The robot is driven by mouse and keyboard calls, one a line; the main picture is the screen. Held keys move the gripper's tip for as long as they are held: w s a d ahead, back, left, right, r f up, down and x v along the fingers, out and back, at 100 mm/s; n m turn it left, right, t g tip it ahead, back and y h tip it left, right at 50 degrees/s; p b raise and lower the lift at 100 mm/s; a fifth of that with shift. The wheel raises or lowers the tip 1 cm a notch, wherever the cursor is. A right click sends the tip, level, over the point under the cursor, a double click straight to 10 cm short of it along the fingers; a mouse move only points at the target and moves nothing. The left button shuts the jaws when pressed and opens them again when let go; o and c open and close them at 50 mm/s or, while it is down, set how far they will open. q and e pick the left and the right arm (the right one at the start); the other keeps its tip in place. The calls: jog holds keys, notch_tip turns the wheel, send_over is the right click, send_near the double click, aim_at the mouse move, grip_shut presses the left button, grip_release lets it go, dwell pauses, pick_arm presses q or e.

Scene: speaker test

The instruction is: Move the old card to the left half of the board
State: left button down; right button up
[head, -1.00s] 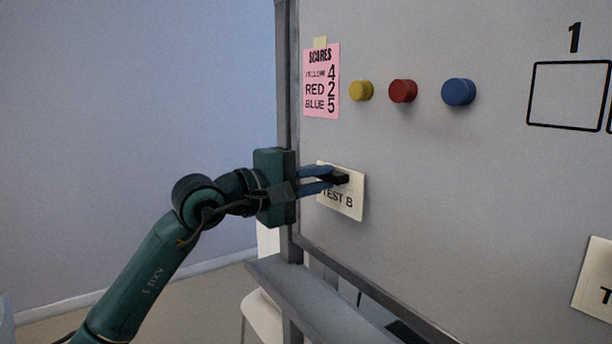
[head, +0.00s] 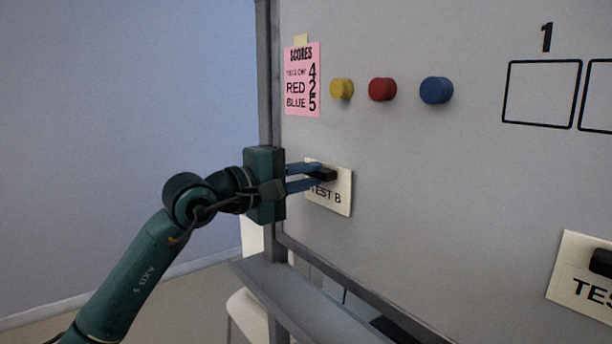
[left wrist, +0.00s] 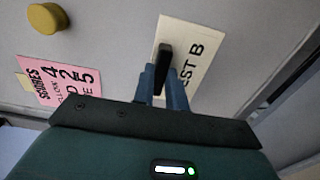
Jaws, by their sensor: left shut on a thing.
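A cream card reading "TEST B" (head: 341,196) is flat against the left side of the whiteboard (head: 430,180), below the pink score sheet. A black bar magnet (head: 324,174) sits on its upper part. My left gripper (head: 321,176) is shut on this magnet; the left wrist view shows the blue fingers at the magnet (left wrist: 165,66) over the card (left wrist: 204,48). A second cream card (head: 570,282), with "TES" readable and a black magnet (head: 602,262), is cut off at the lower right. No card is marked as old. My right gripper is out of view.
The pink score sheet (head: 302,95) and yellow (head: 341,89), red (head: 382,89) and blue (head: 436,90) round magnets are above the held card. Drawn boxes under "1" (head: 541,95) are at upper right. A grey tray (head: 300,290) runs along the board's bottom. The board's middle is bare.

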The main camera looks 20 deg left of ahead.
pick_arm(q)
jog(key=shift+w+d, duration=0.35)
jog(key=shift+w, duration=0.05)
dwell(0.5)
jog(key=c, duration=1.3)
grip_release()
jog(key=shift+c, duration=0.2)
jog(key=shift+o, duration=0.4)
jog(key=o, duration=0.3)
jog(key=shift+a, duration=0.1)
